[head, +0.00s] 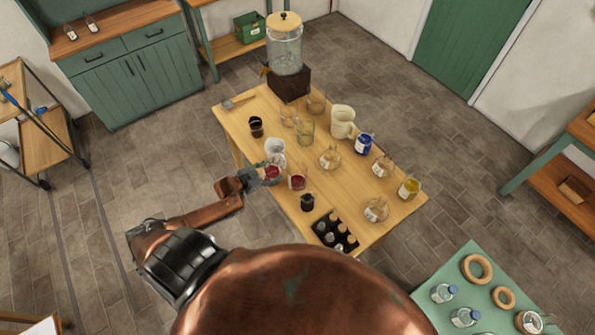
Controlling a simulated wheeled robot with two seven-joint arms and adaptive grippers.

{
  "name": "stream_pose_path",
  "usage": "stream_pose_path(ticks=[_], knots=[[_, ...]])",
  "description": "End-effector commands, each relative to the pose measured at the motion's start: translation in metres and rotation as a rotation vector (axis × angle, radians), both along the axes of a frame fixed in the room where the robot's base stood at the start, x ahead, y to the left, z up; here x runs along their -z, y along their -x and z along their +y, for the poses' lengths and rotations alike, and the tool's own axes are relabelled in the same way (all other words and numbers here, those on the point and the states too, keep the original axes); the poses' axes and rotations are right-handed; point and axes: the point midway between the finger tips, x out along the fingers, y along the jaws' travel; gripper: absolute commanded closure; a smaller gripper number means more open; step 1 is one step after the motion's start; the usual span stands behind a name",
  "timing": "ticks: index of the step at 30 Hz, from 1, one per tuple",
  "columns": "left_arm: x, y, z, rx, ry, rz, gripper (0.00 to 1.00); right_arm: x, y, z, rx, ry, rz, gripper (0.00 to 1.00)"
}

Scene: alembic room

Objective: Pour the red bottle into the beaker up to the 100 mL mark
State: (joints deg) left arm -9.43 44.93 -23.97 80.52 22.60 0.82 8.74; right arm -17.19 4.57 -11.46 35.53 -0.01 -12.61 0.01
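My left gripper (263,174) reaches over the left side of the wooden table, its fingers right at a small red vessel (272,172), which looks like the red bottle. The fingers overlap it, and I cannot tell whether they are closed on it. A clear glass vessel (276,149) stands just behind it. A glass with red contents (297,182) stands just to the right. Another clear beaker-like glass (306,132) stands farther back. Graduation marks are too small to read, so I cannot tell which glass is the beaker. My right gripper is not in view.
The wooden table (262,110) also holds a cream jug (342,121), a blue jar (364,144), a yellow jar (409,188), several flasks, dark cups (256,127) and a dark bottle crate (335,232). A large dispenser (285,50) stands at the back. The table's back left is fairly clear.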

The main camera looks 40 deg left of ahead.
Motion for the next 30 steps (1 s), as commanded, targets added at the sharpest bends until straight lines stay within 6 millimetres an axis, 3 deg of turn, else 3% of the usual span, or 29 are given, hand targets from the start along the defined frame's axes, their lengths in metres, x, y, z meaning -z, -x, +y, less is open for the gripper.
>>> stream_pose_path(ticks=[15, 30], knots=[[0.000, -0.006, -0.009, 0.002, 0.185, -0.114, 0.94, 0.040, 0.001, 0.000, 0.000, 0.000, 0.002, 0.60], [-0.003, -0.007, -0.011, 0.002, 0.213, -0.130, 0.94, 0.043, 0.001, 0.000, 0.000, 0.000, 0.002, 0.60]])
